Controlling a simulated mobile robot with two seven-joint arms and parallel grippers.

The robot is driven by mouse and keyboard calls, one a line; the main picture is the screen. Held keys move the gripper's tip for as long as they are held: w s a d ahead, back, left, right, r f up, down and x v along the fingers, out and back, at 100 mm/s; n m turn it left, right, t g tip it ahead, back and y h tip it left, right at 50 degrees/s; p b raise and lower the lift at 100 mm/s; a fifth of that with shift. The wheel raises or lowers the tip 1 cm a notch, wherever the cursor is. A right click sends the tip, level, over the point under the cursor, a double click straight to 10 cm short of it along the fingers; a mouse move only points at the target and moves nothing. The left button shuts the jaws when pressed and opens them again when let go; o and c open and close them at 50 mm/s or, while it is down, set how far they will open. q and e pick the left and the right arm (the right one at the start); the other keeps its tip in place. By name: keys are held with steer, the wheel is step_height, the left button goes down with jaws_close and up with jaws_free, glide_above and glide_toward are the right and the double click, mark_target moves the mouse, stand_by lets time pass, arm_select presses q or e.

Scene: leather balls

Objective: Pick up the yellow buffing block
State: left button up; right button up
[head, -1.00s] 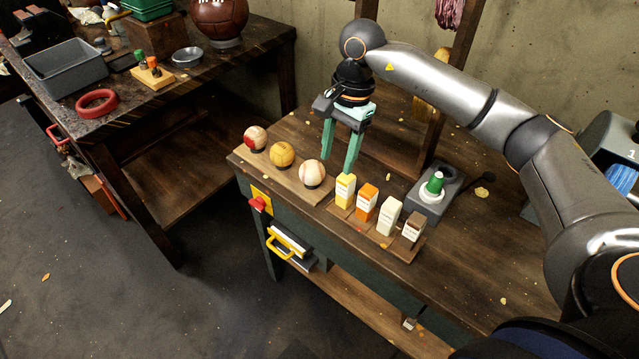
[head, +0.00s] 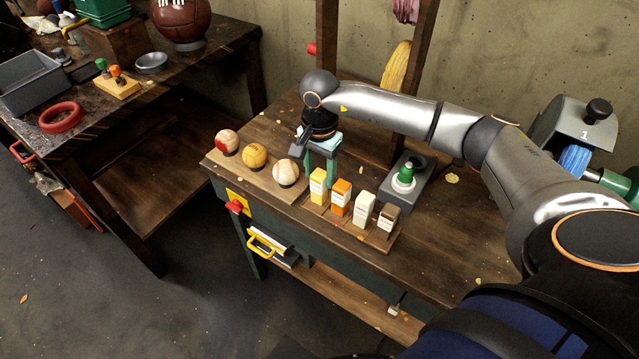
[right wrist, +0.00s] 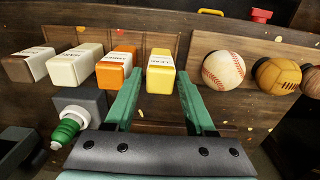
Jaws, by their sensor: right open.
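The yellow buffing block (head: 318,187) stands upright at the left end of a row of blocks in a wooden rack (head: 377,243). Its labelled side faces the front of the bench. My right gripper (head: 321,177) is open and points down just behind the block, which partly hides the fingertips. In the right wrist view the yellow block (right wrist: 160,78) appears between the two green fingers (right wrist: 158,88), with a gap on each side. I cannot tell whether the fingertips reach around it. My left gripper is not in view.
An orange block (head: 341,198), a cream block (head: 363,210) and a brown block (head: 388,219) stand right of the yellow one. A baseball (head: 286,172) and other balls sit left. A grey holder (head: 408,185) with a green-topped item stands at the right.

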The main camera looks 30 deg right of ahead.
steer(key=shift+f, duration=0.75)
jaws_close()
steer(key=shift+r, duration=0.1)
